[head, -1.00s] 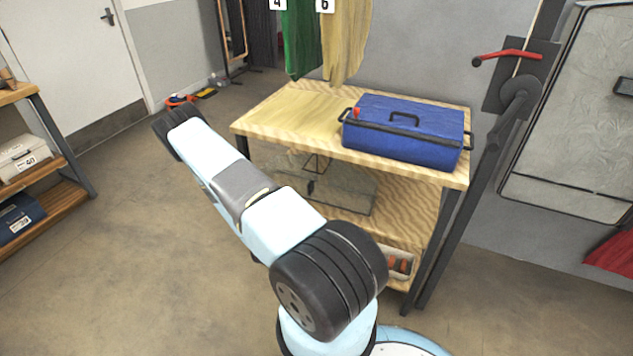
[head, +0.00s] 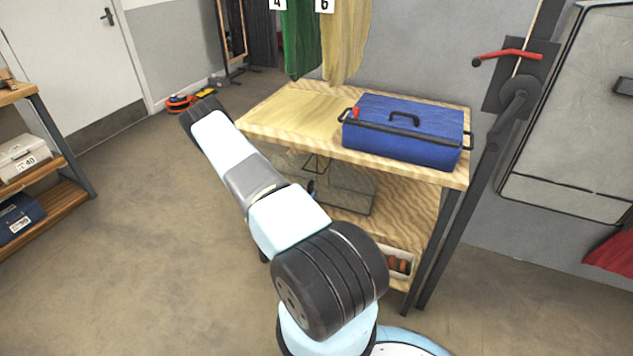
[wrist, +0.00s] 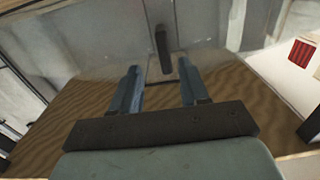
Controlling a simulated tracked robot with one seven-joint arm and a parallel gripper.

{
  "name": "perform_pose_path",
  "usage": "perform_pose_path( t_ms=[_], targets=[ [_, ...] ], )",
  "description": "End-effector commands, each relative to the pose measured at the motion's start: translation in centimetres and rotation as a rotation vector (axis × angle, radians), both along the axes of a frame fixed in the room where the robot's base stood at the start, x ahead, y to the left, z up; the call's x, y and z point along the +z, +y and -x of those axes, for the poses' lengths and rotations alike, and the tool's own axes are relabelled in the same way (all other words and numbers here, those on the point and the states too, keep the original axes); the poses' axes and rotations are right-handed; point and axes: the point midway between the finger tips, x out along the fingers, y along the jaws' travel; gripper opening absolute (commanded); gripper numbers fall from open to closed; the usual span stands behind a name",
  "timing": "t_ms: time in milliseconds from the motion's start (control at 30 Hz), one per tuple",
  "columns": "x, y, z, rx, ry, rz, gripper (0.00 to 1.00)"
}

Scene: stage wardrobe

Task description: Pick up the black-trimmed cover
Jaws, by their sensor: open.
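A clear, box-shaped cover (head: 347,190) with thin black edges stands on the lower wooden shelf of the bench, partly behind my arm in the head view. In the wrist view, its see-through front panel (wrist: 105,38) fills the upper middle and carries an upright black handle (wrist: 161,48). My gripper (wrist: 159,88) is open and empty, with its two blue-grey fingers pointing at the panel. The handle shows between the fingers and a little beyond them. I cannot tell how far the fingertips are from the panel. In the head view my arm hides most of the gripper.
A blue case (head: 402,145) with black rails and handle sits on the bench top (head: 290,110) above the shelf. A tray of orange-brown items (head: 399,263) is lower right under the bench. A black bench post stands at the right.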

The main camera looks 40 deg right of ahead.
Motion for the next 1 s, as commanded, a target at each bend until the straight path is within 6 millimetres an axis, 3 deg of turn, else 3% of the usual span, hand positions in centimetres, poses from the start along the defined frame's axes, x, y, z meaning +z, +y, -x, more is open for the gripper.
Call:
perform_pose_path(
  t_ms=[300, 567, 1000],
  targets=[
    [0.2, -3.5, -2.1, -0.001, 0.0, 0.001, 0.45],
    [0.2, -3.7, -2.3, 0.0, 0.0, 0.0, 0.45],
    [0.2, -3.7, -2.2, 0.0, 0.0, 0.0, 0.03]
  ],
)
